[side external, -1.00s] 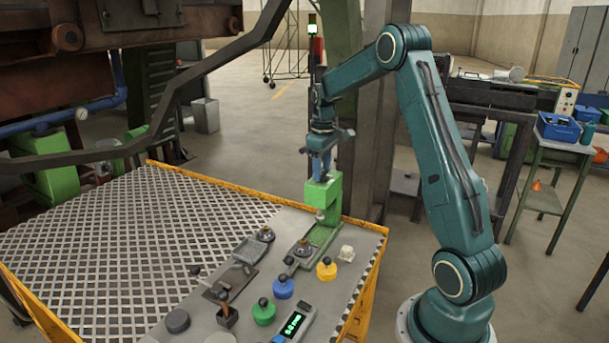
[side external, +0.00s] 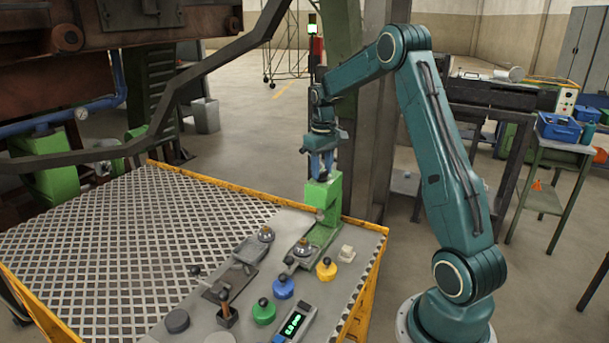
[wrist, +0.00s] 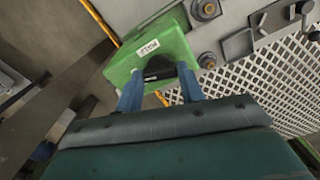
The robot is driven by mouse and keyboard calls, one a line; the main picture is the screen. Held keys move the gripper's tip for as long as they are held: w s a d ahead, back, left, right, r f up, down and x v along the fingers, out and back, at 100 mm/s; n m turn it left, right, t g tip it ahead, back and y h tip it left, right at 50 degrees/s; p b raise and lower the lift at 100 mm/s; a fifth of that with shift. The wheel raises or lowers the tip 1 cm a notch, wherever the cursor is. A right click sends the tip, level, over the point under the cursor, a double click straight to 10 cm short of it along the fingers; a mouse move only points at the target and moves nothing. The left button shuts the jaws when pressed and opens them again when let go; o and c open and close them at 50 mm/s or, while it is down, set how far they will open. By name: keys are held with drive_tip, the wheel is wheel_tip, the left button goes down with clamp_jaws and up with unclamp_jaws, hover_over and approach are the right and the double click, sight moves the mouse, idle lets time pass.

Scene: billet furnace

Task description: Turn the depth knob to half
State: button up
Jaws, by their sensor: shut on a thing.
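The depth knob (wrist: 158,68) is a dark knob on top of a green press-like stand (side external: 331,200). In the wrist view the green housing (wrist: 122,68) carries a white label, too small to read surely. My gripper (wrist: 160,85) has blue fingers, one on each side of the knob, and is shut on it. In the side view my gripper (side external: 321,165) points down onto the top of the stand, and the fingers hide the knob there. The knob's setting cannot be read.
Blue (side external: 283,288), yellow (side external: 326,268) and green (side external: 264,311) knobbed pieces stand on the grey panel, near a display with green digits (side external: 293,324). A perforated plate (side external: 130,240) fills the left. A dark slanting bar (side external: 190,85) crosses behind. A signal light shows green and red.

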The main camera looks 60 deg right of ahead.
sight(322, 171)
drive_tip(key=m, duration=1.1)
drive_tip(key=shift+m, duration=1.7)
drive_tip(key=o, duration=1)
drive_tip(key=shift+r, duration=0.1)
wheel_tip(322, 171, up, 14)
